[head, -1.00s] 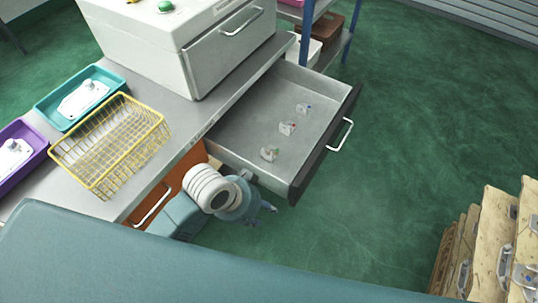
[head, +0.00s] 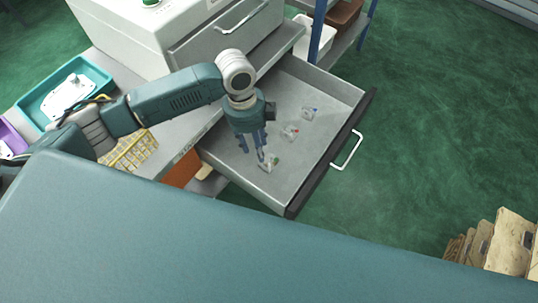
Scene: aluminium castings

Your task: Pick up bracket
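Three small metal brackets lie in a row on the floor of the open grey drawer (head: 328,92). The nearest bracket (head: 270,163) has a green mark, the middle one (head: 290,132) a red mark, and the far one (head: 309,113) a blue mark. My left gripper (head: 253,154) points down into the drawer, right beside the green-marked bracket, and its fingers look apart. One fingertip overlaps that bracket's left edge in the head view, and I cannot tell whether it touches. My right gripper is not in view.
The drawer's black front (head: 332,152) has a white handle (head: 347,150). A white machine (head: 125,35) stands on the counter. A yellow wire basket (head: 133,152) and a teal tray (head: 97,68) are at left. Wooden crates (head: 510,243) stand at lower right. Green floor is clear at right.

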